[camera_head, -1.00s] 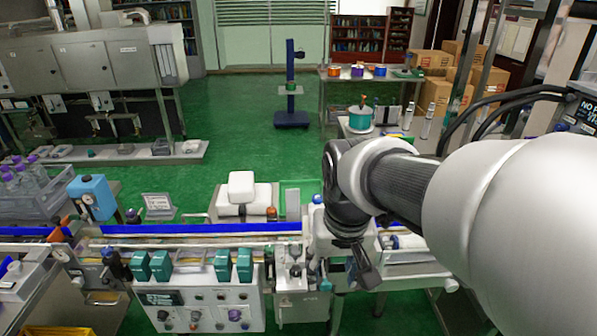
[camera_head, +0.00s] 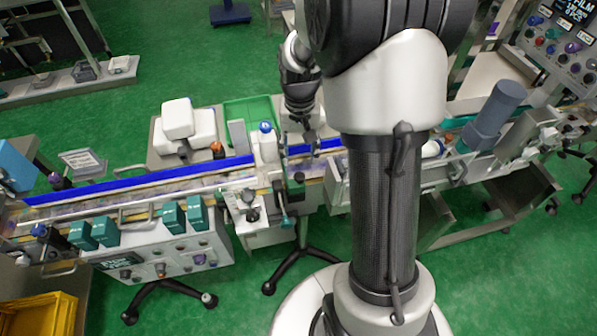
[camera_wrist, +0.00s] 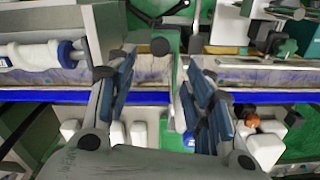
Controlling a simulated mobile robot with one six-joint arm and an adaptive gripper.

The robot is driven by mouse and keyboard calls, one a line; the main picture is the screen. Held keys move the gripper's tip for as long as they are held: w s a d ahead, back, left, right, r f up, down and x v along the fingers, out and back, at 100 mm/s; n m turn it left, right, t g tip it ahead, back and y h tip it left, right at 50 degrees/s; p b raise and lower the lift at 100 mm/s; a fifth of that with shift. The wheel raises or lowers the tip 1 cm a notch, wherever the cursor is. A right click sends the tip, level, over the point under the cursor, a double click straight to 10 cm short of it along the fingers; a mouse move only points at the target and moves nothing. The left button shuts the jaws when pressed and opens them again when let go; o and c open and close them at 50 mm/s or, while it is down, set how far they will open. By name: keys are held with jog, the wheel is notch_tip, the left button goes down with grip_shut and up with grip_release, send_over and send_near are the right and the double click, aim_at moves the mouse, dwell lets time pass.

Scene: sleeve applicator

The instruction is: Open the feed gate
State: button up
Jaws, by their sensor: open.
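My gripper (camera_head: 301,138) hangs over the conveyor line, just right of the white-capped unit with a blue top. In the wrist view my gripper (camera_wrist: 160,85) has its blue-padded fingers well apart, with nothing held between them. Beyond the fingertips, a dark round knob (camera_wrist: 160,46) shows near the belt. I cannot tell for certain which part is the feed gate. My own arm hides part of the line to the right.
The conveyor's blue rail (camera_head: 140,181) runs along the back of the line. Several teal blocks (camera_head: 172,217) sit above the control panel (camera_head: 165,262). White rounded boxes (camera_head: 178,119) and a green tray (camera_head: 248,110) stand behind. Open green floor lies in front.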

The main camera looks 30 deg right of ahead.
aim_at(299, 175)
notch_tip(299, 175, down, 9)
jog(key=shift+f+b, duration=0.2)
jog(key=shift+b, duration=0.9)
jog(key=shift+c, duration=0.3)
grip_shut()
